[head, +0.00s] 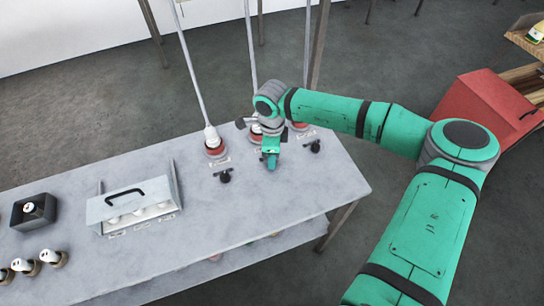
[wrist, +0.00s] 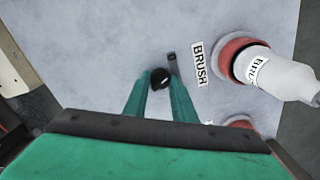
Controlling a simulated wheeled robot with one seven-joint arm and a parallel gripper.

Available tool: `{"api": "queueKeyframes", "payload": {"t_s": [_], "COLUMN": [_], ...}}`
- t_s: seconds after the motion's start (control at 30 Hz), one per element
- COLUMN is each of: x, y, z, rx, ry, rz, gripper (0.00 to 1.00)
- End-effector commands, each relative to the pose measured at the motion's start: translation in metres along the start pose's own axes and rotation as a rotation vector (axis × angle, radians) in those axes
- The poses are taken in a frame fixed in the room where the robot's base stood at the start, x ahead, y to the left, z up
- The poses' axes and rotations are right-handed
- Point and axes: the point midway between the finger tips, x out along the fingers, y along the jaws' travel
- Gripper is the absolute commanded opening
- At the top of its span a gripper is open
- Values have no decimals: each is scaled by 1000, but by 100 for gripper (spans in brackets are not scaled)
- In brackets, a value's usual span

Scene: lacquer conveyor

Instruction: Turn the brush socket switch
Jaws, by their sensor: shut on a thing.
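The brush socket switch (wrist: 160,78) is a black round knob with a short dark lever to its right in the wrist view. The BRUSH label (wrist: 199,64) is beside it. The red brush socket (wrist: 234,48) holds a white plug (wrist: 278,75) with a partly legible label. My green gripper (wrist: 160,92) is shut on the switch, one finger on each side of the knob. In the head view my gripper (head: 270,162) points down at the grey table and hides the switch.
Similar black switches stand left (head: 225,176) and right (head: 314,147) of my gripper, each near a red socket. A white case (head: 132,203) with a black handle and a dark box (head: 34,211) sit further left. The table front between them is clear.

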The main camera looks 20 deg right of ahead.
Motion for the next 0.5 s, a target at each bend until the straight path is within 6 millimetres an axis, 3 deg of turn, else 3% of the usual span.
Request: {"api": "queueKeyframes", "payload": {"t_s": [0.5], "x": [-1], "y": [0], "z": [2], "rx": [-54], "ry": [-3], "rz": [0], "gripper": [2]}}
